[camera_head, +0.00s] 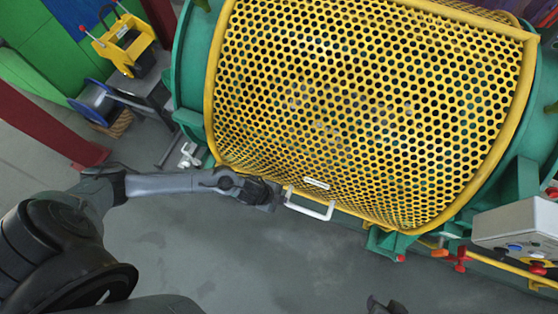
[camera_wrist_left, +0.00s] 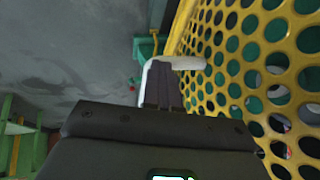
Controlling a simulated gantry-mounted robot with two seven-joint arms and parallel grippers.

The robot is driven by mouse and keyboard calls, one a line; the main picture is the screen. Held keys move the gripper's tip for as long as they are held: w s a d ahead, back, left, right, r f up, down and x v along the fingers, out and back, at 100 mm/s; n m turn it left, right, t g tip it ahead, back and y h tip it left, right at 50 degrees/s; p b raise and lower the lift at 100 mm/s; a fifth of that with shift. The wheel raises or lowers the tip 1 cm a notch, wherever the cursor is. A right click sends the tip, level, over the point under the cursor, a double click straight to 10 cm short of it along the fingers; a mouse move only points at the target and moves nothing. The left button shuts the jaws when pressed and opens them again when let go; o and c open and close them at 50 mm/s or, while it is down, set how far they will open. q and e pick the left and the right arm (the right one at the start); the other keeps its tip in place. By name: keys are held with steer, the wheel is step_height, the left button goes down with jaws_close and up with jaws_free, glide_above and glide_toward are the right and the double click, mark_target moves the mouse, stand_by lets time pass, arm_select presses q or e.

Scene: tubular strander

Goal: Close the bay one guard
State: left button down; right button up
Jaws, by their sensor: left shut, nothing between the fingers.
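The bay one guard (camera_head: 370,100) is a curved yellow perforated panel with a yellow rim, lying over the green machine body. It also fills the right of the left wrist view (camera_wrist_left: 250,60). Its lower edge is close to the green frame; I cannot tell if it is fully seated. A white bar handle (camera_head: 312,210) is on its lower edge, and it shows in the left wrist view (camera_wrist_left: 180,62). My left gripper (camera_head: 279,198) is shut and empty at the handle's left end, touching or very close. A dark piece at the bottom edge may be my right gripper (camera_head: 386,306).
A grey control box (camera_head: 520,232) with buttons stands at the right, near red and orange fittings (camera_head: 455,258). A yellow mop bucket (camera_head: 124,45) and a blue reel (camera_head: 92,98) are at the upper left. A red post (camera_head: 50,130) stands left. The grey floor below the handle is clear.

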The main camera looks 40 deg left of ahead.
arm_select(q)
steer(key=s+d+p+v, duration=0.1)
steer(key=s+p+v, duration=0.1)
steer(key=p+v, duration=0.8)
steer(key=s+d+r+n+h+b, duration=0.25)
steer(key=d+r, duration=0.35)
steer(key=d, duration=0.4)
steer(key=w+a+r+n+t+y, duration=0.2)
steer(key=w+a+r+n+y, duration=0.15)
steer(key=a+r+n, duration=0.4)
steer(key=s+a+r+n+g+y, duration=0.2)
steer(key=s+a+n+g, duration=0.1)
steer(key=s+a, duration=0.2)
step_height(320, 180, up, 22)
steer(key=p, duration=2.2)
step_height(320, 180, down, 59)
steer(key=b, duration=5.9)
